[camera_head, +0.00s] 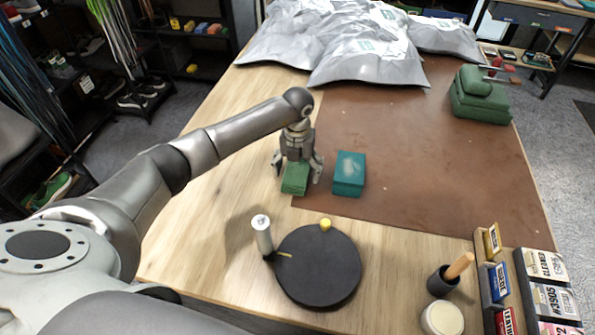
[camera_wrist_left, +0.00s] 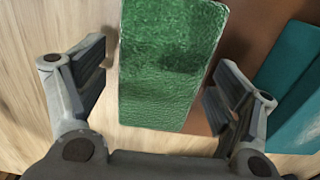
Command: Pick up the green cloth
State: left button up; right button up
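The green cloth (camera_head: 294,186) is a folded green block lying at the left edge of the brown mat, partly on bare wood. My left gripper (camera_head: 298,172) is over it, pointing down, with one finger on each side. In the left wrist view the cloth (camera_wrist_left: 168,65) lies between the open fingers (camera_wrist_left: 160,95), with a gap on both sides. No contact shows. My right gripper is in neither view.
A teal box (camera_head: 349,174) stands close to the right of the left gripper; it also shows in the left wrist view (camera_wrist_left: 295,95). A black round turntable (camera_head: 318,268) is nearer. Grey bags (camera_head: 365,55) lie at the back. The brown mat (camera_head: 440,170) is mostly clear.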

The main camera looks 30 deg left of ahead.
pick_arm(q)
jog(key=c, duration=1.1)
jog(key=shift+r, duration=0.1)
jog(key=shift+r+b, duration=0.5)
jog(key=shift+b, duration=0.05)
jog(key=s+r+b, duration=0.1)
jog(key=r, duration=0.1)
jog(key=s+r+b, duration=0.1)
jog(key=s+r, duration=0.2)
jog(key=r, duration=0.2)
jog(key=shift+s+a+b, duration=0.2)
jog(key=shift+a+b, duration=0.15)
jog(key=shift+b, duration=0.05)
jog(key=s+a+r+b, duration=0.1)
jog(key=s+r+b, duration=0.2)
jog(key=s, duration=0.6)
jog(key=shift+s+r, duration=0.25)
jog(key=shift+r, duration=0.7)
jog(key=shift+a, duration=0.1)
